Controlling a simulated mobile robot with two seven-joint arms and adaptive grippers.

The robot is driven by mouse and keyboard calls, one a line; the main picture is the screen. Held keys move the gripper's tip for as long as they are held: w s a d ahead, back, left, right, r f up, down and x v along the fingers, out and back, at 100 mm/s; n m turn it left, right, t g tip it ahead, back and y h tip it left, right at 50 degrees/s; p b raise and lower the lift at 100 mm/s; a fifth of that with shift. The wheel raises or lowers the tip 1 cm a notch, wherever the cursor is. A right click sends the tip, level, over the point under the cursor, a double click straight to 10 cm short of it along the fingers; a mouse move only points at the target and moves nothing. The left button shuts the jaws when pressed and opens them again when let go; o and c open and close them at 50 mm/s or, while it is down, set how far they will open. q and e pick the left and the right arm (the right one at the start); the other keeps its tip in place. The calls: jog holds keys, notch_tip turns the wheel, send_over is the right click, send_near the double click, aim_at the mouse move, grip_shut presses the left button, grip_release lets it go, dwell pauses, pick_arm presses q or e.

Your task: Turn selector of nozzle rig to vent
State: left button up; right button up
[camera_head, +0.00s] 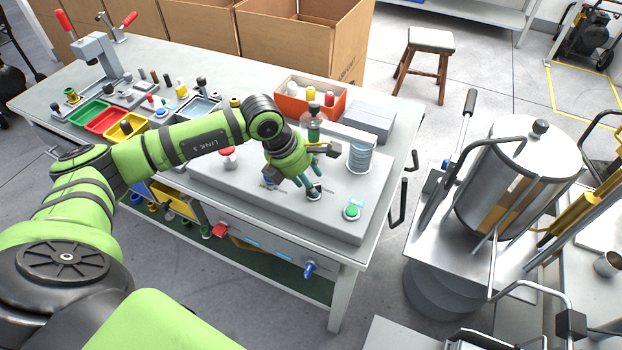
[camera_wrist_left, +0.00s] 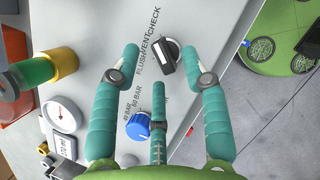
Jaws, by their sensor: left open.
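The nozzle rig (camera_head: 255,192) is a grey slab panel on the bench. Its selector (camera_wrist_left: 168,52), a black bar on a pale round base, sits beside the printed words FLUSH, VENT and CHECK in the left wrist view; it is a small dark knob (camera_head: 314,193) in the head view. I cannot tell for sure which word it points at. My left gripper (camera_head: 300,182) is over the panel, teal fingers spread. In the left wrist view its fingertips (camera_wrist_left: 160,62) are apart with the selector between the two upper ones, not visibly gripped. My right gripper is out of view.
A blue knob (camera_wrist_left: 138,126) and a round gauge (camera_wrist_left: 62,115) are close to the fingers. A green button (camera_head: 352,212), a red button (camera_head: 227,153) and a clear ribbed cylinder (camera_head: 361,154) stand on the rig. An orange bin (camera_head: 290,98) is behind.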

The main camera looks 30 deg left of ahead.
pick_arm(q)
jog(key=shift+x, duration=0.95)
grip_shut()
jog(key=shift+n, duration=0.4)
jog(key=n+b, duration=0.1)
jog(key=n+t+y+b, duration=0.1)
jog(key=n, duration=0.1)
jog(key=shift+s+d+f+n+b, duration=0.1)
jog(key=shift+f+n+b, duration=0.05)
jog(key=shift+n+b, duration=0.2)
jog(key=shift+s+n+y+b, duration=0.1)
jog(key=shift+n+y+b, duration=1)
jog(key=shift+n+b, duration=0.75)
jog(key=shift+n, duration=0.4)
jog(key=shift+p, duration=0.3)
grip_release()
